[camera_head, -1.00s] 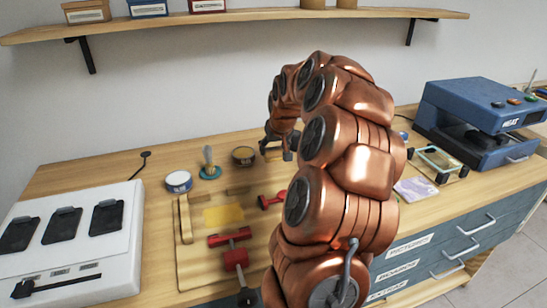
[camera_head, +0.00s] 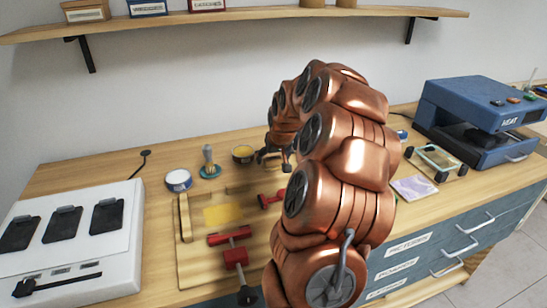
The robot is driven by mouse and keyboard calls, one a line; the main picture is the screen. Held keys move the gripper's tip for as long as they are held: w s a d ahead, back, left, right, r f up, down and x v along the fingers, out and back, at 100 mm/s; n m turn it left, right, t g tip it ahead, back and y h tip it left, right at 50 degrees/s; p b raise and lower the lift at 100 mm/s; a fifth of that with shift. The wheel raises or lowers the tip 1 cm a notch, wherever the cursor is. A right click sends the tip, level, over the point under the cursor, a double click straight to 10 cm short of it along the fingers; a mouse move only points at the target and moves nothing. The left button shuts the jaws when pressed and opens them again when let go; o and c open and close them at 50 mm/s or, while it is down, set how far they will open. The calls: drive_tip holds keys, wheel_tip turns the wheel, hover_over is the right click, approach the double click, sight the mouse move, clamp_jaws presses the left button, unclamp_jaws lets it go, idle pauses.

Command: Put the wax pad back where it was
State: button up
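A round, dark-rimmed tin with a yellow top (camera_head: 243,154) stands toward the back of the bench; I cannot tell for sure whether it is the wax pad. A flat yellow square (camera_head: 223,215) lies on the wooden board (camera_head: 197,262). My gripper (camera_head: 272,159) is low over the bench, just right of the round tin. Its fingers are small and dark here, partly hidden by my arm, and I cannot tell whether they hold anything.
Red clamps (camera_head: 236,258) sit on the board. A white device (camera_head: 75,245) fills the left; a blue heat press (camera_head: 485,115) stands right.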

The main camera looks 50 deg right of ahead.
drive_tip(key=shift+r, duration=0.15)
drive_tip(key=shift+r, duration=0.15)
drive_tip(key=b+v, duration=0.1)
drive_tip(key=v, duration=1)
drive_tip(key=shift+s+a+r, duration=0.15)
drive_tip(key=shift+s+r, duration=0.05)
drive_tip(key=shift+r, duration=0.1)
drive_tip(key=s+a+n+g+y+p, duration=0.1)
drive_tip(key=s+a+n+p, duration=0.1)
drive_tip(key=a, duration=1.1)
drive_tip(key=s+a+n+g+y+p, duration=0.2)
drive_tip(key=s+a, duration=0.1)
drive_tip(key=a, duration=1)
drive_tip(key=s+a+f+n+g+p, duration=0.1)
drive_tip(key=s+a+g, duration=0.1)
drive_tip(key=s+a, duration=0.4)
drive_tip(key=s+a+f+n+g+p, duration=0.1)
drive_tip(key=s+a, duration=0.5)
drive_tip(key=s, duration=0.7)
drive_tip(key=shift+s+g+p, duration=0.35)
drive_tip(key=shift+g+p, duration=0.05)
drive_tip(key=shift+p, duration=0.4)
